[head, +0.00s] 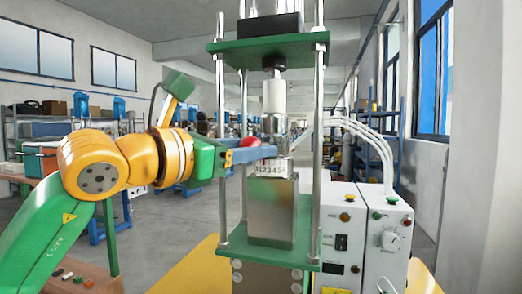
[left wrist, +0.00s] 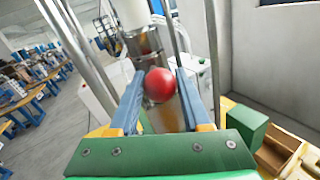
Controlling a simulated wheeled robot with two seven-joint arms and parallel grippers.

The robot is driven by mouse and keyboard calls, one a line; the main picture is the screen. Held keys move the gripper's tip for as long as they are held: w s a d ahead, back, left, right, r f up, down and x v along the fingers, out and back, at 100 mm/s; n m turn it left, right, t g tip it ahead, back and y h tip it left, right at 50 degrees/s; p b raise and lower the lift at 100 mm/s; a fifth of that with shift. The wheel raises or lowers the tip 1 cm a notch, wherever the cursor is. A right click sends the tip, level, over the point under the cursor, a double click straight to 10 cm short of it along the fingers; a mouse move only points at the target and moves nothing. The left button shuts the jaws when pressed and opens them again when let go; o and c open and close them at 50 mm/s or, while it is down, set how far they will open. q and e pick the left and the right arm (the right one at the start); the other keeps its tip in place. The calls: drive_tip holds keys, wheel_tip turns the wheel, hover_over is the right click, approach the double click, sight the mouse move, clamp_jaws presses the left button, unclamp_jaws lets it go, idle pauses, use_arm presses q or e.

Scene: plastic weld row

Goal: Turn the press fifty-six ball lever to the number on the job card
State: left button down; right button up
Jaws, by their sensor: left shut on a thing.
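The press (head: 271,205) stands at the middle of the head view, with green plates, steel posts and a metal block. A pale ring with a row of small numbers (head: 272,170) sits above the block; the digits look like 1 to 5, but which one is set I cannot tell. The lever's red ball (head: 250,142) is left of the press column and also shows in the left wrist view (left wrist: 160,84). My left gripper (head: 262,153) is shut on the ball, its blue fingers on either side. My right gripper is not in view. I cannot make out a job card.
A white control box (head: 358,240) with knobs and hoses stands right of the press. Steel posts (head: 318,130) rise close to my left fingers. A yellow surface (head: 190,272) lies below. In the left wrist view a green block (left wrist: 246,127) and a wooden tray (left wrist: 284,146) lie at right.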

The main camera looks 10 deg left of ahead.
use_arm(q)
drive_tip(key=shift+c, duration=1.8)
unclamp_jaws()
drive_tip(key=shift+s+a+f+b, duration=0.1)
drive_tip(key=shift+s+a+b, duration=0.1)
drive_tip(key=shift+s+b, duration=0.1)
drive_tip(key=b+v, duration=0.3)
drive_tip(key=v, duration=0.3)
drive_tip(key=shift+s+a, duration=0.2)
drive_tip(key=shift+s, duration=0.05)
drive_tip(key=shift+w, duration=0.1)
